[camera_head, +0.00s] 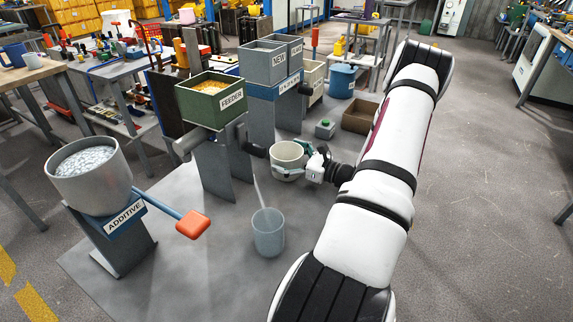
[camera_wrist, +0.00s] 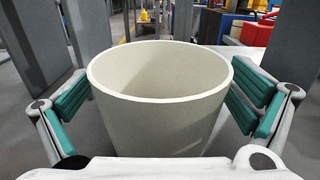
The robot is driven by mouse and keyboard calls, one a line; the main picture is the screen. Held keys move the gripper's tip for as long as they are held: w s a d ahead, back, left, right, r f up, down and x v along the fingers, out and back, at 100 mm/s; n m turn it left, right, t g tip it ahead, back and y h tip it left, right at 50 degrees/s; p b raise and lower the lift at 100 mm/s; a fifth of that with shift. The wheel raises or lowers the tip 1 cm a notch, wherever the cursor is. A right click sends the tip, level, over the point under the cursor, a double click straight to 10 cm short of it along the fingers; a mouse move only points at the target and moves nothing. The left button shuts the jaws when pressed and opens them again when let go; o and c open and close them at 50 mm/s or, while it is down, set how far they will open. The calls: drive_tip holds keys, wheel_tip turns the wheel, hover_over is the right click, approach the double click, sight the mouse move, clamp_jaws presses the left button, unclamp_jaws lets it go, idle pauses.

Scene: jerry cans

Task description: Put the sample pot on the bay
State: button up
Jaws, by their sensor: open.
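The sample pot appears to be the cream-white round pot (camera_head: 284,156), upright among the stands; it also fills the middle of the wrist view (camera_wrist: 160,110), where its visible inside looks empty. My gripper (camera_head: 297,161) is open around it, with one teal-padded finger on each side in the wrist view (camera_wrist: 160,108). Narrow gaps seem to show between the pads and the pot wall. The pot's lower part is hidden in the wrist view.
A green FEEDER box (camera_head: 196,104) stands left of the pot. A translucent beaker (camera_head: 268,234) with a rod is in front. An ADDITIVE stand (camera_head: 125,238) holds a grey bucket (camera_head: 68,190) and an orange-ended paddle (camera_head: 193,224). A brown box (camera_head: 358,118) and blue drum (camera_head: 341,82) are behind.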

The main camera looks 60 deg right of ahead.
drive_tip(key=c, duration=1.2)
drive_tip(key=shift+o, duration=0.2)
drive_tip(key=shift+r, duration=0.1)
